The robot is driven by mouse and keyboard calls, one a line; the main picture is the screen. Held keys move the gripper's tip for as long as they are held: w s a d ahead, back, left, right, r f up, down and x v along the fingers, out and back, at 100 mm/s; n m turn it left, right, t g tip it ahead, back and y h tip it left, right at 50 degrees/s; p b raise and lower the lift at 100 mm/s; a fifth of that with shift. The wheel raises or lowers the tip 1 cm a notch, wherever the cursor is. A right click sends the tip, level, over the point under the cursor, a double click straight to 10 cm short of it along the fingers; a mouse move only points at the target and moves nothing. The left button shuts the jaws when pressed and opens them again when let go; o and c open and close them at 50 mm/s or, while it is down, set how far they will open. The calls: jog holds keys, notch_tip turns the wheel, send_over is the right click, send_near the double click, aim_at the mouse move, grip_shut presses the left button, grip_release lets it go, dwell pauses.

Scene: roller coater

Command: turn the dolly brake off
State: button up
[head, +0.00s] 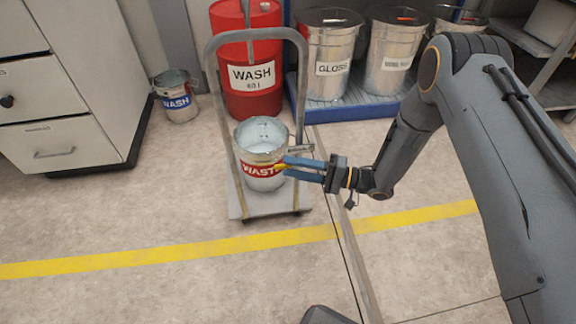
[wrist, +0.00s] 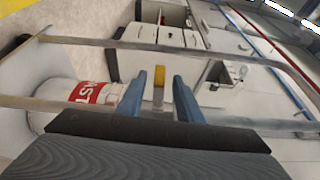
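The dolly (head: 237,190) is a grey platform with an upright tube frame; its rails also cross the wrist view (wrist: 85,42). A small yellow piece (head: 280,167), which looks like the grip of the brake lever, shows in front of the waste bucket. In the wrist view the yellow piece (wrist: 159,75) is upright, in the gap between my fingertips or just past them. My gripper (head: 286,169) has blue fingers, spread apart in the wrist view (wrist: 159,88), with a gap on both sides of the yellow piece. I cannot tell the brake's setting.
The waste bucket (head: 262,141) stands on the dolly, close to my fingers. A red wash drum (head: 247,98) and gloss bins (head: 329,92) on a blue pallet (head: 340,113) stand behind. A small wash pail (head: 178,112) and a cabinet (head: 92,75) are left.

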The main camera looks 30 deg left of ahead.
jog(key=shift+v, duration=2.65)
